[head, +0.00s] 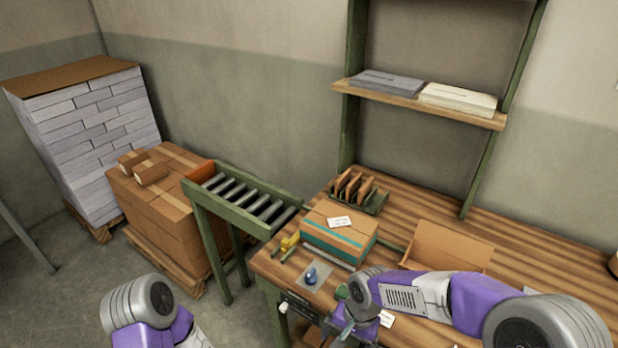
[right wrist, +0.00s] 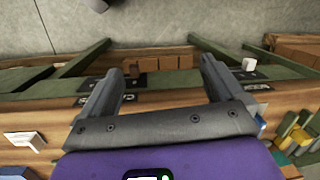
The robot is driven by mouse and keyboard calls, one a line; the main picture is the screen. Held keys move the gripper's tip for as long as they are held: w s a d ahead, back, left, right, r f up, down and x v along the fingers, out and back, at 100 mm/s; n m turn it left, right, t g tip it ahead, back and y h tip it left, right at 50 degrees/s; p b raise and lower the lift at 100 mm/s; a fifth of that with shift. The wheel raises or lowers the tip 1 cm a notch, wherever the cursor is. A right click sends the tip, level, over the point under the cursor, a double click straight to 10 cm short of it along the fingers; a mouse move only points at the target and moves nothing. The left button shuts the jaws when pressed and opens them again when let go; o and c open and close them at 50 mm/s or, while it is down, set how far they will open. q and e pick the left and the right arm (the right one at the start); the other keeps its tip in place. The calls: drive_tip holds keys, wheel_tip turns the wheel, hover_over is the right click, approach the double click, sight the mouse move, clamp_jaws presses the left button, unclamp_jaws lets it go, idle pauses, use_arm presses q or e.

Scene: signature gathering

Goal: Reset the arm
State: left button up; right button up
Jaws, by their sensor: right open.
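My right arm (head: 418,296) reaches in from the lower right of the head view, over the front edge of the wooden workbench (head: 535,268). My right gripper (right wrist: 165,78) is open in the right wrist view, with its two dark fingers apart and nothing between them. Beyond the fingers, the bench front edge and the floor show. My left arm (head: 152,310) shows only in part at the lower left of the head view, with its gripper out of sight.
A taped cardboard box (head: 339,234) with a label stands on the bench beside a blue drop-marked card (head: 313,276). An open carton (head: 447,245) is to its right. A roller conveyor (head: 240,198) and stacked boxes (head: 160,205) stand left. A shelf (head: 420,104) is above.

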drive_tip(key=s+f+n+y, duration=0.1)
drive_tip(key=s+f, duration=0.4)
drive_tip(key=f, duration=0.6)
drive_tip(key=s+d+f+n+t+y, duration=0.1)
drive_tip(key=s+f, duration=0.5)
drive_tip(key=f, duration=0.5)
drive_tip(key=shift+s+f, duration=0.15)
drive_tip(key=shift+f, duration=0.25)
